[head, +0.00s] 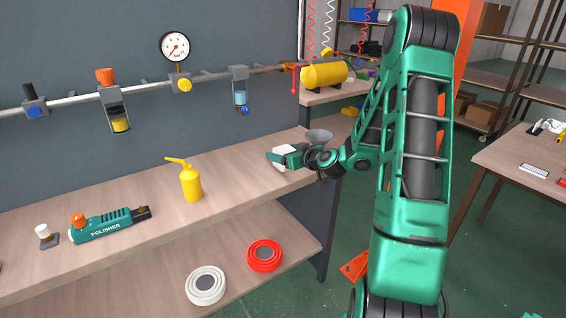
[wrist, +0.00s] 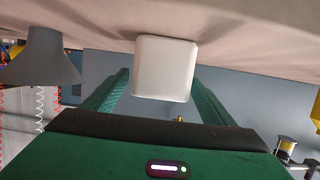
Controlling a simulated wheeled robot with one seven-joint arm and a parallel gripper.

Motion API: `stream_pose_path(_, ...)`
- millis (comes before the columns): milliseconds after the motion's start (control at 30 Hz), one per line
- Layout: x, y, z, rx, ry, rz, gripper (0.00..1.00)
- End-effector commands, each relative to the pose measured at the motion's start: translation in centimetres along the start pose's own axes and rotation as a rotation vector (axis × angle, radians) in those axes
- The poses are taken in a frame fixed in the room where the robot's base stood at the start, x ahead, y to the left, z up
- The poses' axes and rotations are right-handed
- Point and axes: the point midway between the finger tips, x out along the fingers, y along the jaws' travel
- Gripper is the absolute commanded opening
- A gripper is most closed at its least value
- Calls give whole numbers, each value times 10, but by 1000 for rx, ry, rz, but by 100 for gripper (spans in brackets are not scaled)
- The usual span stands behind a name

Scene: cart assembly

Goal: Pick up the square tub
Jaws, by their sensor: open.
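The square tub, white with rounded corners, shows between my gripper's fingers in the wrist view (wrist: 165,70). It stands on the shelf board, which lies along the top of that view. In the head view the tub (head: 285,149) is small and partly hidden by my gripper (head: 279,157), near the right end of the upper shelf. In the wrist view my gripper (wrist: 162,88) is open, one green finger on each side of the tub. A gap shows between each finger and the tub. I cannot tell how far along the fingers the tub reaches.
A grey funnel (head: 319,134) stands close beside my gripper and also shows in the wrist view (wrist: 45,58). A yellow oil can (head: 191,182) and a green polisher (head: 108,225) stand further left on the upper shelf (head: 235,165). Between the can and my gripper the board is clear.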

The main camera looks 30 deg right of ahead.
Motion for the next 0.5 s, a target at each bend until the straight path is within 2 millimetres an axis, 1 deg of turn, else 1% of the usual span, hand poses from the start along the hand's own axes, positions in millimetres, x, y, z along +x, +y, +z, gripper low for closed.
stream_pose_path(67,0,0,0,0,0,0,78)
stream_pose_path(100,0,0,0,0,0,0,76)
stream_pose_path(267,0,0,0,0,0,0,38)
stream_pose_path(300,0,0,0,0,0,0,34)
stream_pose_path(500,0,0,0,0,0,0,34)
